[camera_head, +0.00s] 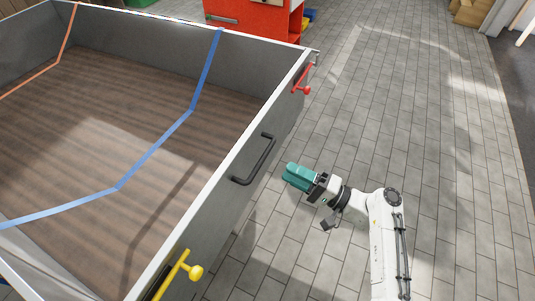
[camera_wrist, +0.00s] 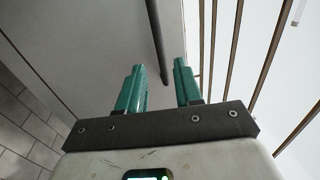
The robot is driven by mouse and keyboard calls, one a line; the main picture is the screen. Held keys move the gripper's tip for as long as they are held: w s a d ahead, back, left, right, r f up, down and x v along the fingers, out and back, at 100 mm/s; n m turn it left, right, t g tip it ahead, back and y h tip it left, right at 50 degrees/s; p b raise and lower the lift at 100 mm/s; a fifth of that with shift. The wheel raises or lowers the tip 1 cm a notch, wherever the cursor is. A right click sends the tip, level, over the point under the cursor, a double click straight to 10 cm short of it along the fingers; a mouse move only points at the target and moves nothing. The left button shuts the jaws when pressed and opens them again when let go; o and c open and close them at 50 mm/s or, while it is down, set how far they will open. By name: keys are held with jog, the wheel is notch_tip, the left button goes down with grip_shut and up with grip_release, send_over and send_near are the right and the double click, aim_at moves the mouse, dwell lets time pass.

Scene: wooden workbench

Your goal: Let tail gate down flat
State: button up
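The grey tail gate (camera_head: 215,206) stands upright at the end of a wood-floored cargo bed (camera_head: 85,130). A black bar handle (camera_head: 262,163) is on its outer face, and shows as a dark bar in the wrist view (camera_wrist: 157,42). A red latch (camera_head: 301,83) is at the gate's far end and a yellow latch (camera_head: 180,272) at its near end; I cannot tell whether they are fastened. My gripper (camera_head: 289,173), with green fingers, is just outside the gate, right of the handle. In the wrist view its fingers (camera_wrist: 158,68) are apart and empty, with the handle's end ahead between them.
A blue strap (camera_head: 155,150) and an orange strap (camera_head: 66,38) cross the bed. A red cabinet (camera_head: 255,18) stands behind it. Cardboard boxes (camera_head: 470,12) are at the back right. The tiled floor (camera_head: 430,130) beside the gate is largely clear.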

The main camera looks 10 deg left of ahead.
aim_at(263, 157)
jog(key=x, duration=0.9)
jog(key=shift+a+b, duration=0.15)
jog(key=shift+b, duration=0.15)
jog(key=shift+s, duration=0.1)
grip_shut()
jog(key=shift+f, duration=0.1)
